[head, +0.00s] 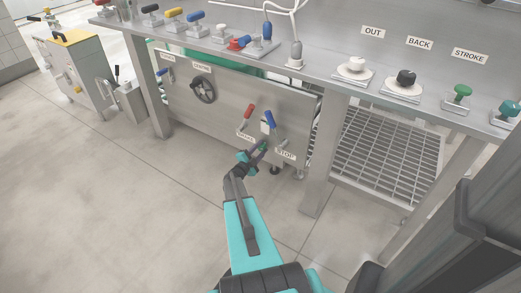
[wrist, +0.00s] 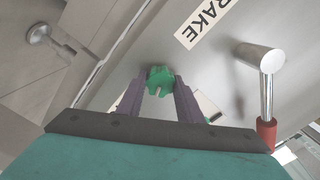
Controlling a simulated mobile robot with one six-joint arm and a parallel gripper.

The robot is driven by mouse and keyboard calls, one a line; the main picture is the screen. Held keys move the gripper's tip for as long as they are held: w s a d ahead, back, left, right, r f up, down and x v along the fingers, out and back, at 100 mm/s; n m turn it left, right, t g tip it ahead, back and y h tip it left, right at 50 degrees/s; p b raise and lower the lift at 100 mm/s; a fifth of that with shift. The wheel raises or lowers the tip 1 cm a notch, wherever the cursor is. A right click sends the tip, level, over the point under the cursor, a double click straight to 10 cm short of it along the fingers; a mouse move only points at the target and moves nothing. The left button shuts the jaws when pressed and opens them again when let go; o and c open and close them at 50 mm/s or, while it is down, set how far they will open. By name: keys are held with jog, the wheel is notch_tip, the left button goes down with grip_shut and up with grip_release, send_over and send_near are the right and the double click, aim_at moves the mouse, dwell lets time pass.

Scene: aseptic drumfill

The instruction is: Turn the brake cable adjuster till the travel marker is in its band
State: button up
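The adjuster is a small green lobed knob (wrist: 160,80) with a pale slot on the panel. In the wrist view it sits between the two fingertips of my gripper (wrist: 160,84). The fingers flank it closely; I cannot tell whether both touch it. In the head view my gripper (head: 260,149) is at the panel's lower right, between the BRAKE label (head: 245,135) and the STOP label (head: 286,154). A small pale plate (wrist: 209,106) is partly hidden behind the right finger. I cannot make out a travel marker or band.
A lever with a red grip (wrist: 266,134) stands close right of my gripper in the wrist view. In the head view, red (head: 249,111) and blue (head: 269,118) handles rise just above it. A handwheel (head: 203,89) is further left. The floor (head: 110,210) is clear.

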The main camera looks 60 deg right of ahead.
jog(key=shift+n+p, duration=0.4)
jog(key=shift+p, duration=0.2)
jog(key=shift+w+r+n+p, duration=0.1)
jog(key=shift+r+n+p, duration=0.05)
jog(key=shift+n+p, duration=0.8)
jog(key=n+p, duration=0.2)
jog(key=shift+n+p, duration=0.3)
jog(key=shift+n, duration=0.05)
jog(key=shift+n+p, duration=0.45)
jog(key=shift+n, duration=0.15)
jog(key=o, duration=1)
jog(key=shift+o, duration=0.2)
